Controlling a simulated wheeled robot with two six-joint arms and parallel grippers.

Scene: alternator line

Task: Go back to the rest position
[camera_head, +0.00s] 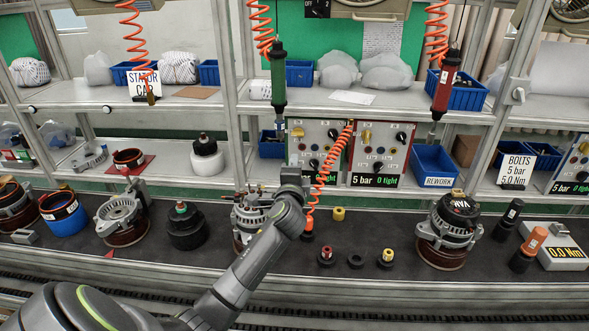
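My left arm reaches in from the lower left, with its wrist over the middle of the bench. My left gripper (291,181) is at the end of it, in front of the lower shelf and beside an alternator housing (247,214) that the arm partly covers. Its fingers are too small and hidden to tell whether they are open or hold anything. An orange coiled hose (334,160) passes close to the gripper's right side. My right gripper is not in view.
The dark bench (370,225) holds several alternator parts, small sockets (386,257) and a complete alternator (450,228) on the right. A green screwdriver (278,76) and a red screwdriver (446,82) hang above. A torque tester (554,247) stands at far right.

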